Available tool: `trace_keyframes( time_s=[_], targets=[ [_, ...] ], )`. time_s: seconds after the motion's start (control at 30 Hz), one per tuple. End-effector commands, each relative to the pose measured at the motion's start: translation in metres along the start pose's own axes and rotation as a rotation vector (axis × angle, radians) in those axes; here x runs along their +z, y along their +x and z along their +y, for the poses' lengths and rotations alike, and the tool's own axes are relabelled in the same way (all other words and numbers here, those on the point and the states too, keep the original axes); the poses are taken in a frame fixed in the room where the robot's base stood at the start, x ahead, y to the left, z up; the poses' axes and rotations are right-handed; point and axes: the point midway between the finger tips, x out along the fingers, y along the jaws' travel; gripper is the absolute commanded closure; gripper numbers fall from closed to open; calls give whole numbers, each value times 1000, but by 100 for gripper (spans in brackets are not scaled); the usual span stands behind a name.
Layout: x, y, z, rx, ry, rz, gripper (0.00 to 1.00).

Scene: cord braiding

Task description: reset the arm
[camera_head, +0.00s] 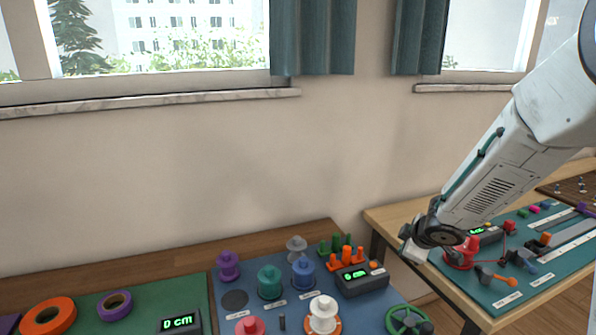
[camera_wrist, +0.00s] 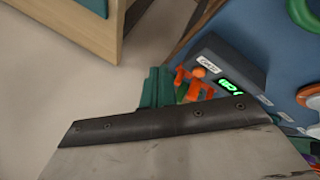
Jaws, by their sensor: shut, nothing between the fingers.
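My arm reaches in from the upper right of the head view. My gripper (camera_head: 414,255) hangs at its lower end, in front of the wall and near the left edge of the right-hand table in the picture. It is shut and empty. The fingertips are small there and partly hidden by the wrist. In the wrist view a grey plate with a dark, screwed edge, which seems to be part of my own arm or gripper, fills the lower part and hides what lies behind it.
A blue board (camera_head: 234,300) carries several coloured spools, a display box (camera_head: 361,279), orange and green pegs and a green handwheel (camera_head: 408,320). A green mat (camera_head: 85,301) holds orange and purple rings. A teal board (camera_head: 530,285) lies on the right-hand table. A gap separates the tables.

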Motion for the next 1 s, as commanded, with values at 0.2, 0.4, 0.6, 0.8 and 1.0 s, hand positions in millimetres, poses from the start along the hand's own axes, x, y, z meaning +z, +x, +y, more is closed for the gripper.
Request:
trace_keyframes(
  time_s=[0.2, 0.4, 0.6, 0.8, 1.0],
  targets=[
    [65, -85, -2, 87, 325, -375, 100],
    [90, -190, -62, 10, 658, -618, 100],
    [80, -276, -138, -168, 895, -688, 100],
    [60, -328, -184, -279, 1001, -610, 100],
    [54, -344, -185, -246, 1005, -518, 100]
  ],
)
